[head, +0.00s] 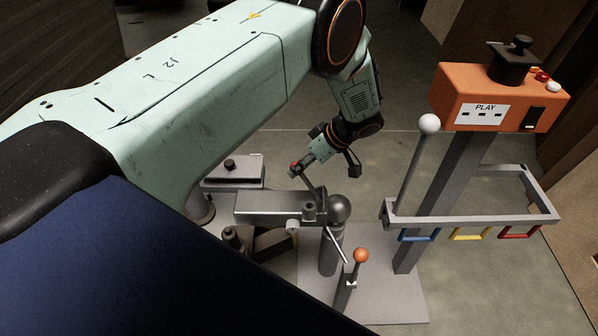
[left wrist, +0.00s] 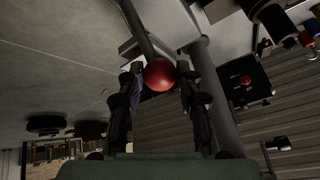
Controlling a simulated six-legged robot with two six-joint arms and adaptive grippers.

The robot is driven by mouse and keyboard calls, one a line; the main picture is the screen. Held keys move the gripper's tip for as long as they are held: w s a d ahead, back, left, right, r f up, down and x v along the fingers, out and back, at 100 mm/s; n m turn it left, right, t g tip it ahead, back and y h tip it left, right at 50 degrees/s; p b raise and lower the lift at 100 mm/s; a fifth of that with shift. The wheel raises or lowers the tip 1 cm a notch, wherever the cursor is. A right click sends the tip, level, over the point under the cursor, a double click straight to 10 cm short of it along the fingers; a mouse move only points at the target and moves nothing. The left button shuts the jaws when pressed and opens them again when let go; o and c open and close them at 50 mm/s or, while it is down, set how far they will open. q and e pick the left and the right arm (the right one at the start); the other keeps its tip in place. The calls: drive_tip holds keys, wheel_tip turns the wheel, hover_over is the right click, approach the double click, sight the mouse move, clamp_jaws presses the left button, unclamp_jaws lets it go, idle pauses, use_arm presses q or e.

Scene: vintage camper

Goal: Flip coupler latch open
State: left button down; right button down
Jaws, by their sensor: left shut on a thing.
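The grey coupler (head: 265,208) lies across the middle of the head view, its right end beside a dark round ball (head: 341,208) on a post. The latch lever (head: 311,186) rises from the coupler's right end, tilted up to the left. The latch's red ball knob shows between the fingers in the left wrist view (left wrist: 160,75). My left gripper (head: 297,166) reaches down from above and is shut on this knob, one finger on each side. In the head view the gripper partly hides the knob. My right gripper is not in view.
An orange-knobbed lever (head: 361,255) stands just in front of the ball post on a grey base plate (head: 400,309). To the right stands a post with an orange box (head: 497,95), a white-knobbed stick (head: 428,125) and a grey frame (head: 490,219) with coloured handles. A grey box (head: 233,170) sits behind the coupler.

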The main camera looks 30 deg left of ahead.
use_arm(q)
drive_tip(key=shift+w+d+r+b, duration=0.15)
drive_tip(key=shift+w+d+b, duration=0.15)
drive_tip(key=shift+w+d, duration=0.45)
drive_tip(key=shift+d, duration=0.1)
drive_tip(key=c, duration=1.4)
unclamp_jaws()
drive_tip(key=o, duration=0.5)
drive_tip(key=shift+w, duration=0.1)
drive_tip(key=shift+c, duration=0.2)
drive_tip(key=shift+s, duration=0.2)
drive_tip(key=v, duration=1.2)
